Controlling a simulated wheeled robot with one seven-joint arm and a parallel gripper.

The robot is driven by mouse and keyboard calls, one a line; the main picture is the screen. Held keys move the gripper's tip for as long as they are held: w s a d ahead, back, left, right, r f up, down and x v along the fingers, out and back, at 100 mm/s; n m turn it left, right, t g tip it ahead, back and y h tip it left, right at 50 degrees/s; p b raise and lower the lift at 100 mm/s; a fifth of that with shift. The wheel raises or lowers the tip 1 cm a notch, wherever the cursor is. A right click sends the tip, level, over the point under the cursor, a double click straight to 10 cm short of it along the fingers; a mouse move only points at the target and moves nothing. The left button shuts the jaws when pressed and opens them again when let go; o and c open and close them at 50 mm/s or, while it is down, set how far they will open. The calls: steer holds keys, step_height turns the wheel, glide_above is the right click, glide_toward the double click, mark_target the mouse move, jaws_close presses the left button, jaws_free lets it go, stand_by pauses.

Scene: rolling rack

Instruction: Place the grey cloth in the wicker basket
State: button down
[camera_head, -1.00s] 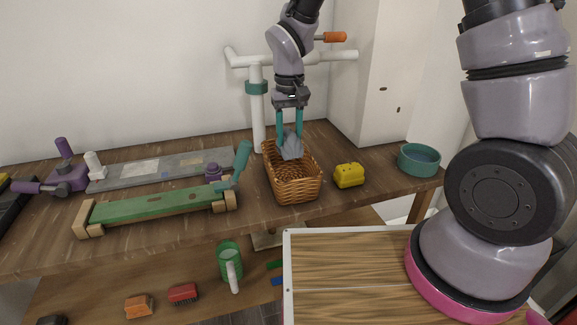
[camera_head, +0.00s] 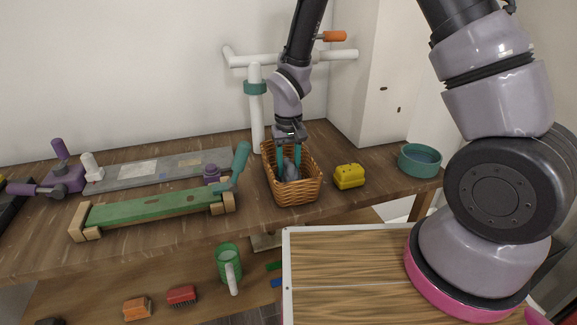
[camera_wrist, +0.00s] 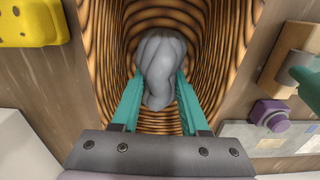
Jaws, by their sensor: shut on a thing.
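The grey cloth (camera_head: 291,171) is a bunched lump held between the teal fingers of my gripper (camera_head: 291,160). The wicker basket (camera_head: 297,192) stands on the wooden workbench, brown and open at the top. My gripper is shut on the cloth, with its fingers lowered inside the basket's walls. In the wrist view the cloth (camera_wrist: 160,65) sits between the fingertips (camera_wrist: 160,85), with the basket's woven wall (camera_wrist: 215,40) around it. I cannot tell whether the cloth touches the basket floor.
A yellow block-like object (camera_head: 349,176) is just right of the basket, and a teal bowl (camera_head: 420,160) is farther right. A white stand with a teal collar (camera_head: 256,88) rises behind the basket.

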mark_target(289, 163)
steer(key=shift+f, duration=0.15)
steer(key=shift+c, duration=2.1)
jaws_free()
steer(key=d+r+m+t+y, duration=0.1)
steer(key=d+r, duration=0.2)
steer(key=r, duration=0.8)
steer(key=d+r+m, duration=0.1)
steer(key=d+r, duration=0.3)
steer(key=r, duration=0.6)
steer(key=s+d+r+m+t+y, duration=0.1)
steer(key=s+d+r+m+t, duration=0.4)
steer(key=s+d+r, duration=0.7)
steer(key=d+r+t, duration=0.1)
steer(key=d+r, duration=0.2)
steer(key=r, duration=0.1)
steer(key=shift+s+d+r, duration=0.15)
steer(key=shift+s+d, duration=0.05)
steer(key=shift+d, duration=0.2)
